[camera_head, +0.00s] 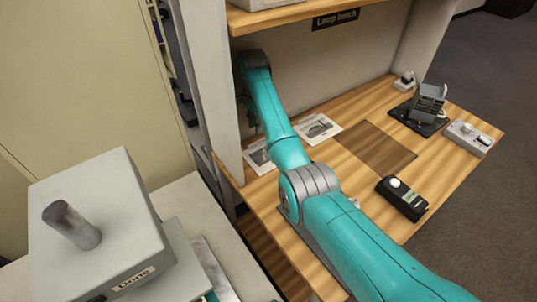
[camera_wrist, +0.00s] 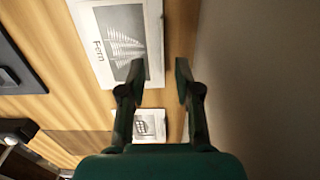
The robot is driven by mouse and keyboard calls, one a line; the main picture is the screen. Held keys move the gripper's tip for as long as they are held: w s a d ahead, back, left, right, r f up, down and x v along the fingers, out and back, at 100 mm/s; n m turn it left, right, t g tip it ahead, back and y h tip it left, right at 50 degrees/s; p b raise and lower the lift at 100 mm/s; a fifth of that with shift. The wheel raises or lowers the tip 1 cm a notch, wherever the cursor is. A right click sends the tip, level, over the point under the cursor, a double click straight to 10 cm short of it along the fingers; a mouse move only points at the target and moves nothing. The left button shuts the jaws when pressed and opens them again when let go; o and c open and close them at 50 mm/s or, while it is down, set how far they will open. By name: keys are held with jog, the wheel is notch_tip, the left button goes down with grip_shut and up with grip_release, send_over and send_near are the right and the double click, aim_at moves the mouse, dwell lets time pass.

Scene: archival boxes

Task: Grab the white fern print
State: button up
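The white fern print (camera_wrist: 122,42), a card marked "Fern" with a pale fern on grey, lies flat on the wooden bench in the wrist view. In the head view it appears to be the left card (camera_head: 259,158), partly hidden by my arm. My gripper (camera_wrist: 157,75) is open and empty. Its left finger overlaps the print's lower right part in the wrist view; its right finger is beyond the right edge. I cannot tell the height of the fingertips. In the head view the fingers are mostly hidden by my arm and the grey upright.
A second white print (camera_head: 319,129) lies close by; it also shows in the wrist view (camera_wrist: 148,121). The bench's back wall (camera_head: 330,60) and grey side upright (camera_head: 214,95) confine this corner. A brown mat (camera_head: 375,148), a black device (camera_head: 403,197) and a dark stand (camera_head: 426,105) lie right.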

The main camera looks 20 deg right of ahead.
aim_at(257, 156)
jog(key=shift+w+a+f, duration=0.1)
jog(key=shift+f, duration=3.75)
grip_shut()
